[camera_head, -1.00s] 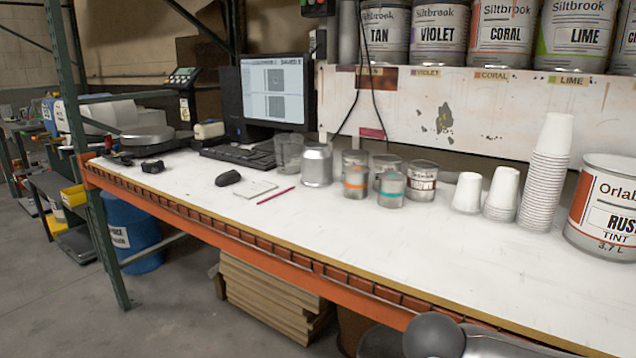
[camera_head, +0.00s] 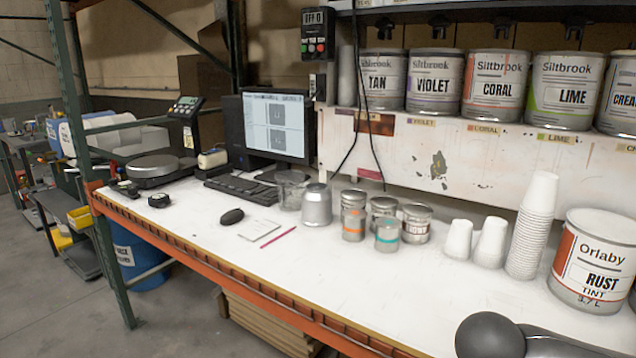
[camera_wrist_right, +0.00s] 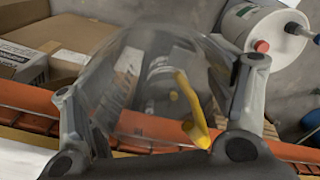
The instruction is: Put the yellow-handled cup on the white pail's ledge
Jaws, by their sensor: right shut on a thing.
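The yellow-handled cup (camera_wrist_right: 125,85) is clear and see-through, with a yellow handle (camera_wrist_right: 192,108) toward its right side in the right wrist view. My right gripper (camera_wrist_right: 160,78) is shut on the cup, one finger at each side of it. A white container (camera_wrist_right: 258,25) with a red cap stands beyond the cup at the upper right of that view. I cannot tell whether it is the white pail, and I make out no ledge. My left gripper is in neither view.
An orange beam (camera_wrist_right: 28,112) edges the bench below the cup. Cardboard boxes (camera_wrist_right: 85,35) lie beyond. The white worktop (camera_head: 360,280) carries small tins (camera_head: 353,222), paper cups (camera_head: 490,243) and a large RUST can (camera_head: 592,275). Its front middle is clear.

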